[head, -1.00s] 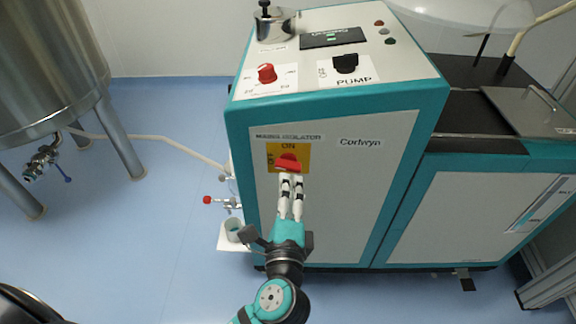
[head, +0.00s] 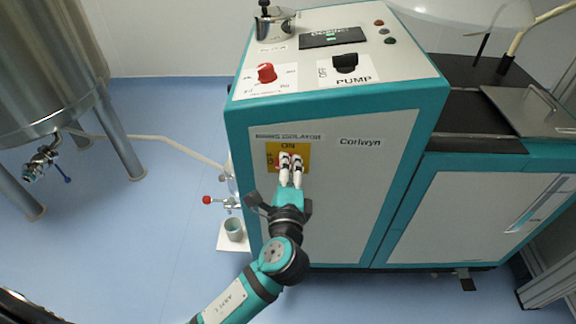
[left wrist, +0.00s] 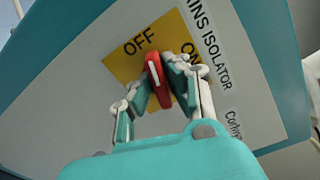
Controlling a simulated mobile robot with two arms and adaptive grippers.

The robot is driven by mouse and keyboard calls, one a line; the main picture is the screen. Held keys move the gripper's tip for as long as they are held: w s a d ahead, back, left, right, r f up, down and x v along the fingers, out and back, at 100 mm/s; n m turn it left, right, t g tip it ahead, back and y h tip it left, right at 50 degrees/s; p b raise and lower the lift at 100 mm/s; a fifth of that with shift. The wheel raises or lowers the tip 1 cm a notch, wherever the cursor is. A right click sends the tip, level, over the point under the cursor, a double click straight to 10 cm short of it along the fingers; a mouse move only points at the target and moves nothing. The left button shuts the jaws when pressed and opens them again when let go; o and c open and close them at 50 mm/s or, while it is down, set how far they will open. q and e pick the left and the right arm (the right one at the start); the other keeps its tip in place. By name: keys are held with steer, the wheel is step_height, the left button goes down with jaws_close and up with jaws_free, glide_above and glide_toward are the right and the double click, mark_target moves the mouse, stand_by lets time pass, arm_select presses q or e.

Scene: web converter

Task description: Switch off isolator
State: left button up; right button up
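The mains isolator is a red rotary handle (left wrist: 157,80) on a yellow plate (head: 303,149) on the front of the teal and grey machine. In the left wrist view the handle stands between the two fingers of my left gripper (left wrist: 163,75), which look closed against its sides. Its white line points towards OFF, and ON lies to the right. In the head view the left gripper (head: 290,160) covers most of the handle, with a bit of red showing at its left. My right gripper is not in view.
A grey cup (head: 234,229) and a red-handled valve (head: 207,200) are left of the machine. A steel tank (head: 50,60) stands far left.

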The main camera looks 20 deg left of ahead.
arm_select(q)
jaws_close()
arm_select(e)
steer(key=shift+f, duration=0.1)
arm_select(q)
steer(key=shift+f+n, duration=0.1)
steer(key=shift+n, duration=0.7)
steer(key=shift+n+b, duration=0.3)
steer(key=shift+n, duration=0.6)
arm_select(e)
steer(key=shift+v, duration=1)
arm_select(q)
steer(key=o, duration=0.6)
jaws_free()
